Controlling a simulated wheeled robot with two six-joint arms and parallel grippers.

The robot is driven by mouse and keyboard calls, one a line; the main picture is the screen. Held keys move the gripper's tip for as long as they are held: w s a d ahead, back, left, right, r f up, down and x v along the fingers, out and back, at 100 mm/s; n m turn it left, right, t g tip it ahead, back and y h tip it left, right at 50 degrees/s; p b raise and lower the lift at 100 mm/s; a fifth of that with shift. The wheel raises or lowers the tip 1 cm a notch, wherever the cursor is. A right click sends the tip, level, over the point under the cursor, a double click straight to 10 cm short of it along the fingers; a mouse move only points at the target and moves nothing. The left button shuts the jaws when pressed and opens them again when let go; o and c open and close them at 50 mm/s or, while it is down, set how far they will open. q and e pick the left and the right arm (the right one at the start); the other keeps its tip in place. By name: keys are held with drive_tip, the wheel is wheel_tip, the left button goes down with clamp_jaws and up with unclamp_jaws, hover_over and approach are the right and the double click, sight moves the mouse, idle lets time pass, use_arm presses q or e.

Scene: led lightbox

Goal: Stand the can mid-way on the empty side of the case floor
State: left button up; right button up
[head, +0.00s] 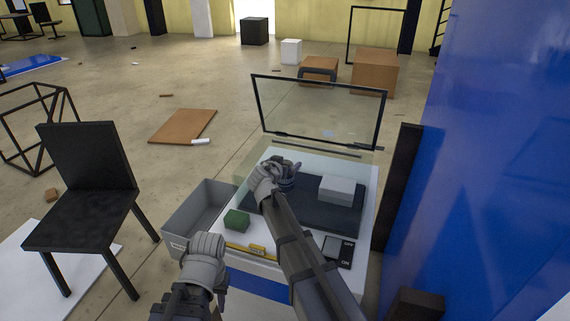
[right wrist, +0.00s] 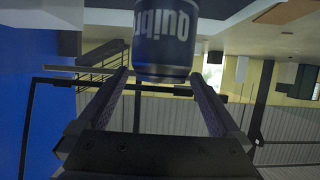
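The case (head: 366,215) is a white lightbox with a dark floor and a raised clear lid (head: 318,112). A dark blue can (head: 291,172) is over the left part of the floor, beside a grey block.
The grey block (head: 338,189) occupies the right side of the case floor. A grey bin (head: 205,205) stands left of the case. A green block (head: 237,219) and a yellow item (head: 257,251) lie at the front. A dark post (head: 398,185) and blue wall (head: 490,180) are right.

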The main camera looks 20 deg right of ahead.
drive_tip(key=shift+r, duration=0.25)
drive_tip(key=shift+s+a+r+p, duration=0.25)
drive_tip(key=shift+s+r+p, duration=0.15)
drive_tip(key=shift+r+p, duration=0.45)
drive_tip(key=p+v, duration=0.4)
drive_tip(key=v, duration=0.6)
drive_tip(key=shift+s+a, duration=0.3)
drive_tip(key=shift+s, duration=0.05)
drive_tip(key=shift+f, duration=0.2)
